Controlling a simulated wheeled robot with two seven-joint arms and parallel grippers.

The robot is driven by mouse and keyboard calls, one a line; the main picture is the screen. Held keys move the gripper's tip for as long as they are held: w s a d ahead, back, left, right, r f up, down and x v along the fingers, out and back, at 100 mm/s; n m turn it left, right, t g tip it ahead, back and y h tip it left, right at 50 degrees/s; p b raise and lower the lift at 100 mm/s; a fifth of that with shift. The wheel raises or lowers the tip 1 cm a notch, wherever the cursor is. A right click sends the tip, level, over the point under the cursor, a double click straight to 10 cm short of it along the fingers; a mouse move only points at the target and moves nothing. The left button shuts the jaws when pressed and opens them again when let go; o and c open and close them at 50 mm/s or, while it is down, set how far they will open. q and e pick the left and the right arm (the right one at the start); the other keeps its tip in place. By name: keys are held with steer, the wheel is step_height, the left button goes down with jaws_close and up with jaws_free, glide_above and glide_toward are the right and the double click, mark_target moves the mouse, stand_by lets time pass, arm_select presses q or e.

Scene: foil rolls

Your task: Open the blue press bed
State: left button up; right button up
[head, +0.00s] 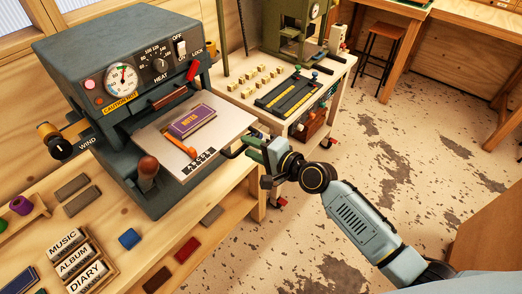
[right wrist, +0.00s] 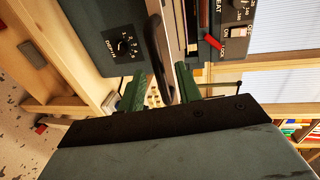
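The blue press (head: 128,83) is a dark blue-grey machine with a gauge, a HEAT dial and a red lever. Its pale flat bed (head: 221,112) extends in front of the head, bearing a purple NOTES book (head: 192,121), an orange strip and a row of letters. A black bar handle (head: 233,152) sits at the bed's front right; it also shows in the right wrist view (right wrist: 156,45). My right gripper (head: 258,150) is at this handle. Its green fingers (right wrist: 160,88) are apart, with the handle between them. My left gripper is out of view.
A brown-knobbed lever (head: 148,168) stands at the press's front. MUSIC, ALBUM and DIARY blocks (head: 77,262) and small coloured blocks lie on the wooden bench. A cart (head: 318,83) with a green machine stands behind. The floor at right is clear.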

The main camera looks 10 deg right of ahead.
steer(key=v, duration=1.3)
steer(key=shift+b, duration=0.4)
steer(key=shift+s, duration=0.1)
steer(key=s+d+f+n+g+h+b, duration=0.1)
steer(key=s+d+f+h+b, duration=0.15)
steer(key=f, duration=0.95)
steer(key=s+d+f+n+g+h+b, duration=0.1)
steer(key=s+d+f+n+g+h, duration=0.2)
steer(key=f, duration=0.9)
steer(key=s+d+f+h+b, duration=0.2)
steer(key=d+f, duration=0.2)
steer(key=f, duration=0.8)
steer(key=s+f+n+g+h+b, duration=0.1)
steer(key=s+f+n+g+b, duration=0.1)
steer(key=s+f, duration=0.9)
steer(key=s+a+f+n+g+h+b, duration=0.1)
steer(key=s+f+n+g+b, duration=0.2)
steer(key=s+f, duration=0.9)
steer(key=s+n+g, duration=0.2)
steer(key=s+n, duration=0.2)
steer(key=s, duration=0.3)
steer(key=shift+s+a, duration=0.15)
steer(key=shift+a, duration=0.05)
